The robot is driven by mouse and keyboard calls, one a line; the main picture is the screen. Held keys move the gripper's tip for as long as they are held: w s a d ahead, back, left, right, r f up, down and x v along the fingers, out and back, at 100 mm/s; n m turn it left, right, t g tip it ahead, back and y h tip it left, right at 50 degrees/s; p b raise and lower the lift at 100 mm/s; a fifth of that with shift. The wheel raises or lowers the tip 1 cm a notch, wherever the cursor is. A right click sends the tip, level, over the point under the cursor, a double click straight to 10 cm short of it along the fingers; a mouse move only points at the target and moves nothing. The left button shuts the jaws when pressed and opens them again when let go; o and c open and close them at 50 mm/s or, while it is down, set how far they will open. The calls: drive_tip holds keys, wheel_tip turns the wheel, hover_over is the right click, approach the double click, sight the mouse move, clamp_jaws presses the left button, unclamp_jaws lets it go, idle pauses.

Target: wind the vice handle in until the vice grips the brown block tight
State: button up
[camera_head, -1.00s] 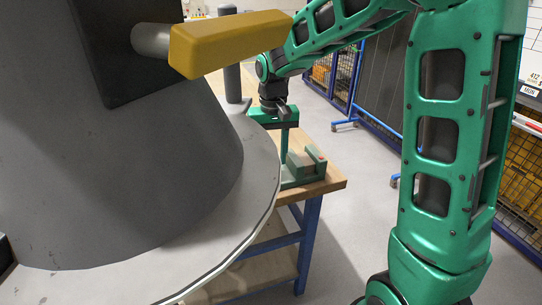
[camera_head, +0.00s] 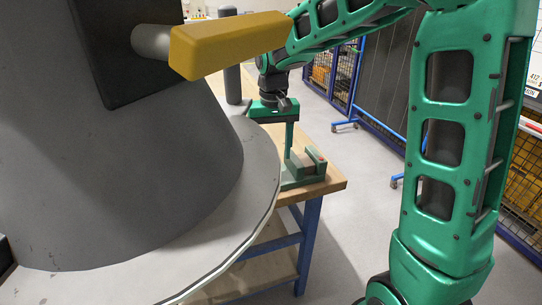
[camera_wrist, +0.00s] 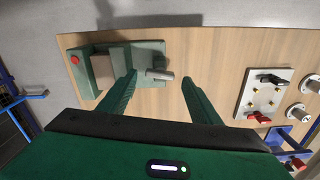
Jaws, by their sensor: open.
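The green vice (camera_wrist: 146,55) sits on the wooden bench top in the wrist view, and it also shows near the bench corner in the head view (camera_head: 304,176). The brown block (camera_wrist: 103,65) is between the vice's green parts; whether both jaws touch it is not clear. A short grey metal bar, seemingly the vice handle (camera_wrist: 160,74), sticks out at the vice's right side. My gripper (camera_wrist: 159,79) is open, one finger on each side of that bar as seen from the wrist. No contact shows. In the head view my gripper (camera_head: 288,148) points down beside the vice, partly hidden.
A red button (camera_wrist: 74,59) is at the vice's left end. A pale plate with a red-handled fitting (camera_wrist: 264,95) and round fittings stand to the right on the bench (camera_wrist: 220,60). A large grey cone with a yellow-handled lever (camera_head: 230,45) blocks the head view's left.

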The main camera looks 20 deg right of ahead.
wheel_tip(320, 180, up, 9)
idle(0.3)
drive_tip(key=shift+w+f, duration=0.1)
drive_tip(key=shift+f, duration=0.05)
idle(0.4)
